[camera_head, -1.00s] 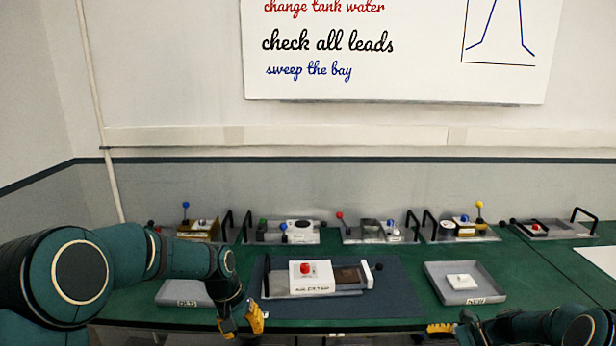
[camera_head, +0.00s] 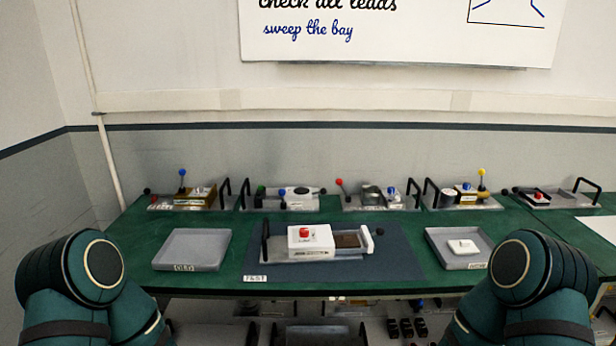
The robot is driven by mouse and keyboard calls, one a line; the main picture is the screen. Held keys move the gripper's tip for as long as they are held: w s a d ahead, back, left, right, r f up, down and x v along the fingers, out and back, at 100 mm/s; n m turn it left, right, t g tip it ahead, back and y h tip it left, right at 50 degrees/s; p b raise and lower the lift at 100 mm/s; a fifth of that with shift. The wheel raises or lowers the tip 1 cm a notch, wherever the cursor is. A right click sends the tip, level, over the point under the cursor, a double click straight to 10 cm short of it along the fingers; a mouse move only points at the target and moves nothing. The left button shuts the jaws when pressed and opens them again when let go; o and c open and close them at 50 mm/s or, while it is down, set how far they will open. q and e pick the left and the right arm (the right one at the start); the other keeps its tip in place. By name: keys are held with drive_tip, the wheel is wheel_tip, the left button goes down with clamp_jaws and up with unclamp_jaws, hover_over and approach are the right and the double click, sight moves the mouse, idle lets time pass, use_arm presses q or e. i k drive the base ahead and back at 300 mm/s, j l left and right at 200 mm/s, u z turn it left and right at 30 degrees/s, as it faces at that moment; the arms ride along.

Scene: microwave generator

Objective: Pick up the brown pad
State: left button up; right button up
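The brown pad (camera_head: 346,241) lies flat in the open right part of the grey device (camera_head: 282,254) on the dark mat (camera_head: 394,262) in the middle of the table. A white block with a red button (camera_head: 310,239) sits on the device just left of the pad. Neither gripper is in view. Only my upper arm links show at the lower left and lower right, both away from the pad.
An empty grey tray labelled OLD (camera_head: 192,250) stands left of the mat. A second grey tray (camera_head: 461,262) at the right holds a white pad (camera_head: 463,246). Several devices with levers and handles line the back of the green table (camera_head: 235,222). A shelf with items lies below.

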sight(344, 241)
drive_tip(key=z, duration=0.85)
drive_tip(key=i+j+z, duration=0.15)
drive_tip(key=z, duration=0.3)
drive_tip(key=i+j+z, duration=0.1)
drive_tip(key=j+z, duration=0.15)
drive_tip(key=z, duration=0.15)
